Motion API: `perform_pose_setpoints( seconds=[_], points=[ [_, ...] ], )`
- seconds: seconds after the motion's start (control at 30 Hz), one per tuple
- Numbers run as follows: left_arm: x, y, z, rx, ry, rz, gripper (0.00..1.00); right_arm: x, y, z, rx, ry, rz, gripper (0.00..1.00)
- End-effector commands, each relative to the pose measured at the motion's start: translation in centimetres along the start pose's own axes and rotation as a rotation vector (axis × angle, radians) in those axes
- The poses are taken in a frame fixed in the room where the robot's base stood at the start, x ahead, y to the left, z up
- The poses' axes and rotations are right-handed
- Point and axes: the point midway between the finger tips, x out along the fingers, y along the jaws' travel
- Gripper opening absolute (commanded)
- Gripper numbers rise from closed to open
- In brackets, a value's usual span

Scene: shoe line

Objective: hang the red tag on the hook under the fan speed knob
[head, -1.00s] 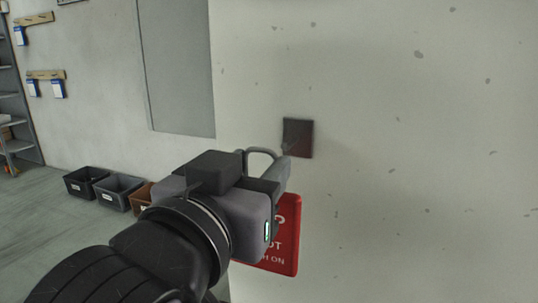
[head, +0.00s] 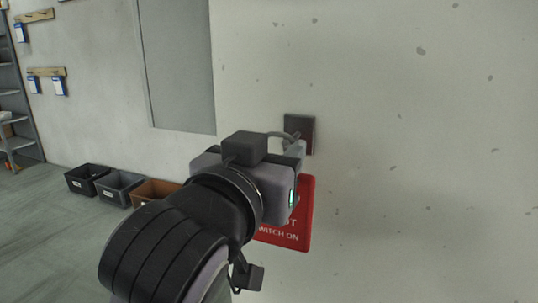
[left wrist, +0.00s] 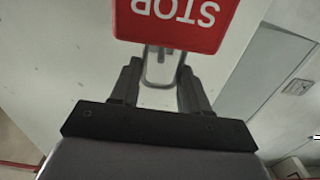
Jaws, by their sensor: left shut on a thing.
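The red tag (head: 304,215) with white lettering hangs below my left gripper (head: 297,150) in the head view, partly covered by it. In the left wrist view the tag (left wrist: 175,22) reads STOP upside down. A grey loop (left wrist: 160,72) joined to it lies between the fingers of the left gripper (left wrist: 157,82), which is shut on it. The gripper is in front of a small dark square plate (head: 300,124) on the pale wall, overlapping its lower left. The hook and any contact with the loop are hidden. No fan speed knob is recognisable. My right gripper is out of view.
The pale speckled wall (head: 430,150) is bare to the right of the plate. Dark bins (head: 118,187) and a brown bin (head: 155,190) stand on the floor at left. Shelves (head: 14,120) and small wall racks (head: 46,72) are farther back.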

Motion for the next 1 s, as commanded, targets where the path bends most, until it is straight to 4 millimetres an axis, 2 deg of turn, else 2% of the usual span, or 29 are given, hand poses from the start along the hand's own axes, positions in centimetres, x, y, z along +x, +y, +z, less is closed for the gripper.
perform_pose_setpoints(
  seconds=[0.83,1.0],
  points=[
    [5.1,-0.1,0.3,0.001,0.001,-0.002,0.14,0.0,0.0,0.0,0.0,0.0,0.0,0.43],
    [5.8,0.0,0.9,-0.001,0.0,-0.001,0.14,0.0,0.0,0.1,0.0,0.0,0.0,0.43]
  ],
)
